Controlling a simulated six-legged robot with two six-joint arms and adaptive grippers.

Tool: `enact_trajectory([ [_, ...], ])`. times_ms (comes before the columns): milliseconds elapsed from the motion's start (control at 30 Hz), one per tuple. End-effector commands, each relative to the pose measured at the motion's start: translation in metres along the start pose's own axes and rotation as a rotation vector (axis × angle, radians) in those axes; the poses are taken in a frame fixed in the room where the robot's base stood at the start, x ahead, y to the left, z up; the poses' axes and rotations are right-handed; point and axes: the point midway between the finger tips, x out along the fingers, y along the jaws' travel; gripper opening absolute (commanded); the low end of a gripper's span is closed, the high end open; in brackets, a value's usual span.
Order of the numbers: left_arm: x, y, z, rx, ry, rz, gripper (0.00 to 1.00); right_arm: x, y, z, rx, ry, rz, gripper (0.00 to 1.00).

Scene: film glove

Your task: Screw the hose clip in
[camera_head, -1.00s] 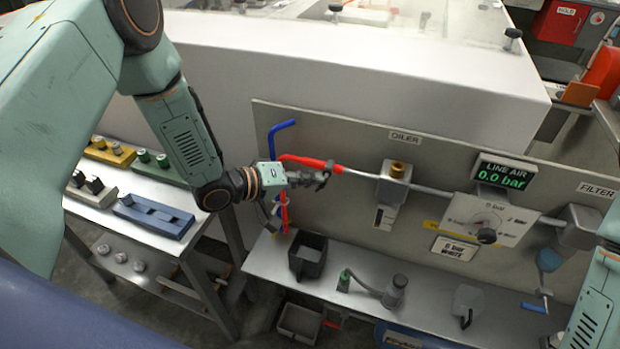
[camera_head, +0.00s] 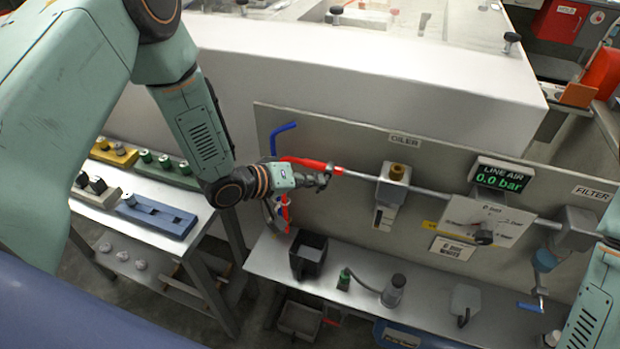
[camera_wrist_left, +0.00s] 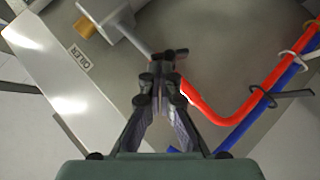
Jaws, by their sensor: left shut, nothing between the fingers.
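The red hose (camera_head: 308,163) meets the grey pipe (camera_head: 362,176) left of the oiler (camera_head: 394,183). In the left wrist view the red hose (camera_wrist_left: 215,118) runs up to the joint from the lower right. My left gripper (camera_head: 324,181) is shut and empty, just in front of and below this joint. In the left wrist view its fingertips (camera_wrist_left: 162,80) are closed together beside the hose end. A small dark part (camera_wrist_left: 178,53) at the joint may be the hose clip, but I cannot tell it clearly from the fingers. My right gripper is out of view.
The gauge display (camera_head: 503,175) reads 0.0 bar. A blue hose (camera_wrist_left: 288,78) runs beside the red one. A side table (camera_head: 122,219) stands at the left.

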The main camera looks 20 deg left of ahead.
Motion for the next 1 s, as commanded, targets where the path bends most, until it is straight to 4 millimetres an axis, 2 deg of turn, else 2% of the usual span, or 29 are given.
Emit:
enact_trajectory([
  [267, 0.001, 0.006, 0.001, 0.077, -0.003, -0.073, 0.00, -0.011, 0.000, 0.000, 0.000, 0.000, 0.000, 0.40],
  [600, 0.004, 0.014, 0.005, 0.276, -0.005, -0.270, 0.00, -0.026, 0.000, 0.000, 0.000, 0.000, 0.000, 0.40],
  [1000, 0.005, 0.012, 0.006, 0.421, -0.003, -0.422, 0.00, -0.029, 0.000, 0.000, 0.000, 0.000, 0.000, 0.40],
])
